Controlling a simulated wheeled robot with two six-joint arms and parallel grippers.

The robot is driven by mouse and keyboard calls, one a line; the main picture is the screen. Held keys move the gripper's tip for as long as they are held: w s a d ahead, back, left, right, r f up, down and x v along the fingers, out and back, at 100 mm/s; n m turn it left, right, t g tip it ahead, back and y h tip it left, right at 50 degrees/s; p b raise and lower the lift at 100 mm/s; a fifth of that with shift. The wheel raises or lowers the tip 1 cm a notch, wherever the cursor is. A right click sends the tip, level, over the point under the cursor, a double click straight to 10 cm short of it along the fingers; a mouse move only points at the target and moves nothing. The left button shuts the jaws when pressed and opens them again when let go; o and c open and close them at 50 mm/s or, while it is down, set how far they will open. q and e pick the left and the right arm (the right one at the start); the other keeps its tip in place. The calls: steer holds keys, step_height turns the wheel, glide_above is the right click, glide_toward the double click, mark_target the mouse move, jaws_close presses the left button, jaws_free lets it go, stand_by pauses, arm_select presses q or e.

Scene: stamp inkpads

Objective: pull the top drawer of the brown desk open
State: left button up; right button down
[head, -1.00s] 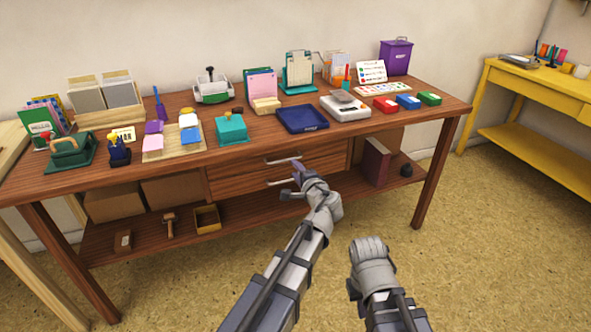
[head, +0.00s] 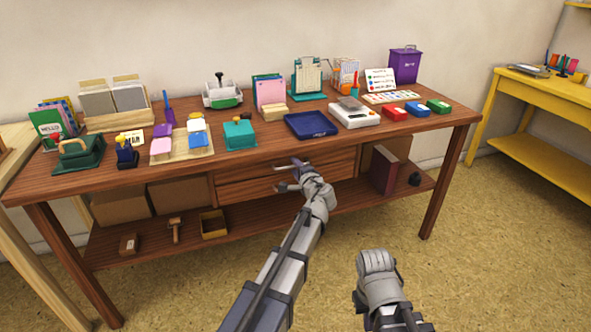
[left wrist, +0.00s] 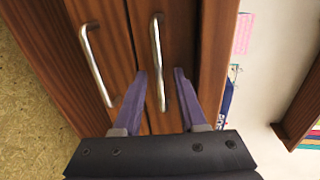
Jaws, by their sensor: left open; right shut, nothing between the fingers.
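The brown desk (head: 130,183) has two stacked drawers under its top, both looking closed. The top drawer (head: 240,172) has a silver bar handle, which shows in the left wrist view (left wrist: 156,40). The lower drawer's handle (left wrist: 98,65) is to its left there. My left gripper (head: 292,174) is at the drawer fronts, open. In the left wrist view its purple fingers (left wrist: 163,95) lie on either side of the top handle's near end; contact cannot be told. My right gripper (head: 376,260) is shut and empty, low in front of the desk.
The desk top carries stamps, a blue tray (head: 311,124), a white scale (head: 354,112) and inkpads (head: 394,114). The lower shelf holds boxes (head: 120,205) and a dark red binder (head: 389,168). A yellow table (head: 540,95) stands right. The floor in front is clear.

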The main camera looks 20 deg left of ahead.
arm_select(q)
jaws_close()
stand_by(1.4)
